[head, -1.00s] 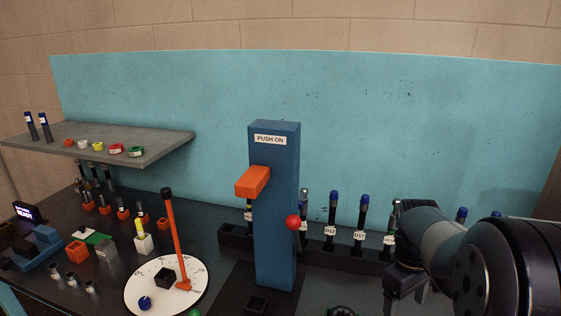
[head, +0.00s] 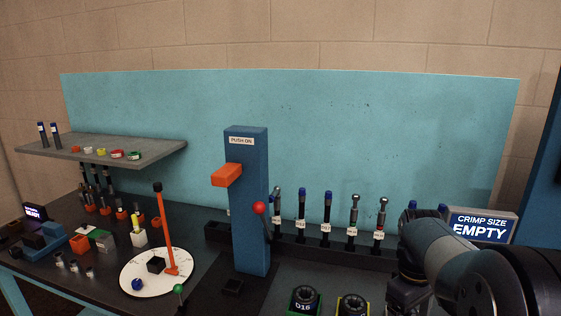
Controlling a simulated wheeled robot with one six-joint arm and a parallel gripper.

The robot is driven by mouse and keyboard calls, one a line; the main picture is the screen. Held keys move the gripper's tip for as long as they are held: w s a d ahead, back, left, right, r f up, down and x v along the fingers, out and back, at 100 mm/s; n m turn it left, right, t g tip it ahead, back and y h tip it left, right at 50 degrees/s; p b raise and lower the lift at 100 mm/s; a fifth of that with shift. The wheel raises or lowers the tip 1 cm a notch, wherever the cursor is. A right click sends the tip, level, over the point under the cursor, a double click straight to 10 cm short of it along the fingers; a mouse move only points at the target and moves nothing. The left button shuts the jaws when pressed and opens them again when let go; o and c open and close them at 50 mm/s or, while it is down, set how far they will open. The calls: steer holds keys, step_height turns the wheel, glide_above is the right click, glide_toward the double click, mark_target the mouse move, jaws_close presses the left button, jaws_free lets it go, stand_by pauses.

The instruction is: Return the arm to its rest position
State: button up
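My arm comes in from the lower right of the head view. My gripper (head: 408,296) points down at the right, over the bench. Its fingers are dark and partly hidden by the arm and the frame edge, so I cannot tell whether it is open or shut. No held object shows at it.
The blue "PUSH ON" post (head: 247,205) with an orange block and red ball stands mid-bench. A rack (head: 218,230) of labelled hoses runs behind. Round dies marked D16 (head: 304,299) lie left of my gripper. A sign (head: 481,226) reads "CRIMP SIZE EMPTY". A grey shelf (head: 165,148) hangs left.

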steer(key=w+a+f+m+t+y, duration=0.1)
steer(key=w+a, duration=0.2)
steer(key=w, duration=0.2)
steer(key=w+a+f+m+t, duration=0.1)
steer(key=w+a+t, duration=0.1)
steer(key=w, duration=0.4)
steer(key=w+a+f+m+t+y, duration=0.1)
steer(key=w+a+f+t, duration=0.1)
steer(key=w+a, duration=0.2)
steer(key=shift+w+m+y, duration=0.3)
steer(key=shift+w, duration=0.95)
